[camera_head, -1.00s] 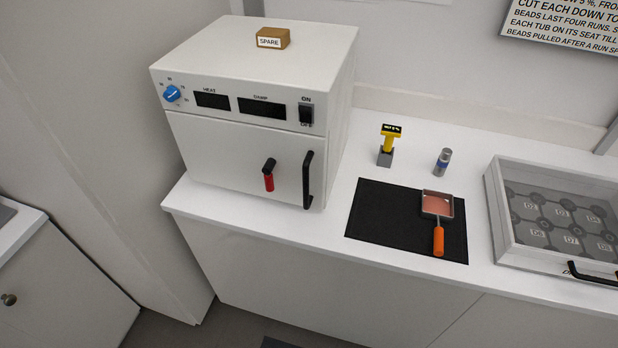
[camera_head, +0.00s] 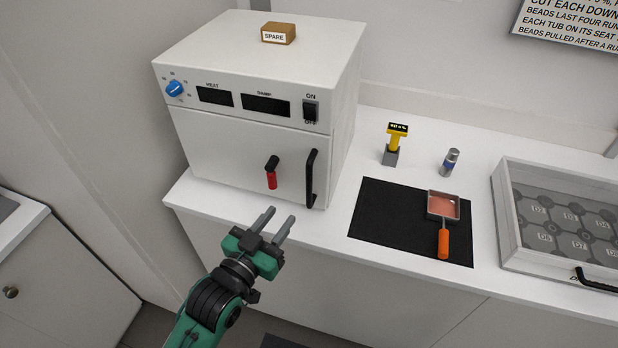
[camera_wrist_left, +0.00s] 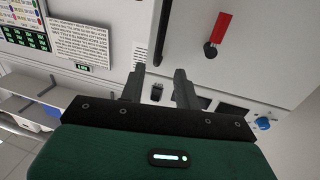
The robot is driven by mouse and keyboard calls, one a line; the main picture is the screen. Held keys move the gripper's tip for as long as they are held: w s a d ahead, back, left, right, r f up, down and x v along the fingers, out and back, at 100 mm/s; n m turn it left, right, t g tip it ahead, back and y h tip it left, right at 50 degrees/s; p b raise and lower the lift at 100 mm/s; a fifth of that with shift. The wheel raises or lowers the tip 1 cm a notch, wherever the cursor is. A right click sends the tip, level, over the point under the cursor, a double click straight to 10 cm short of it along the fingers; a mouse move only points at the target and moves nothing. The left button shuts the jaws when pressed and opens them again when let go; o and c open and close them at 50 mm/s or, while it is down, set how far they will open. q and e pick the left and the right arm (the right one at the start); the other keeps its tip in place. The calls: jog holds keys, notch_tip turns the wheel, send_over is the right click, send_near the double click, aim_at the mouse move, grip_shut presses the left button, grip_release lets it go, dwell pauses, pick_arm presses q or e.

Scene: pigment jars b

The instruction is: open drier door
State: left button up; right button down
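The white drier (camera_head: 250,85) stands on the counter at the left, its front door (camera_head: 225,155) closed. A black vertical bar handle (camera_head: 311,178) is at the door's right side. A red-gripped latch lever (camera_head: 271,173) hangs down to the left of it. My left gripper (camera_head: 277,222) is open and empty, in front of and below the lever and handle, apart from both. In the left wrist view its two dark fingers (camera_wrist_left: 159,85) are spread, and the red lever (camera_wrist_left: 220,30) shows at the upper right. My right gripper is not in view.
A black mat (camera_head: 390,220) with an orange-handled pan (camera_head: 443,225) lies right of the drier. A yellow-topped device (camera_head: 395,143) and a small cylinder (camera_head: 450,162) stand behind it. A lidded tray case (camera_head: 565,215) is further right. A spare box (camera_head: 278,33) sits on the drier.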

aim_at(307, 181)
pick_arm(q)
jog(key=p+x, duration=0.4)
jog(key=x, duration=0.9)
jog(key=shift+w+d, duration=0.2)
jog(key=shift+w, duration=0.05)
jog(key=shift+c, duration=0.4)
grip_shut()
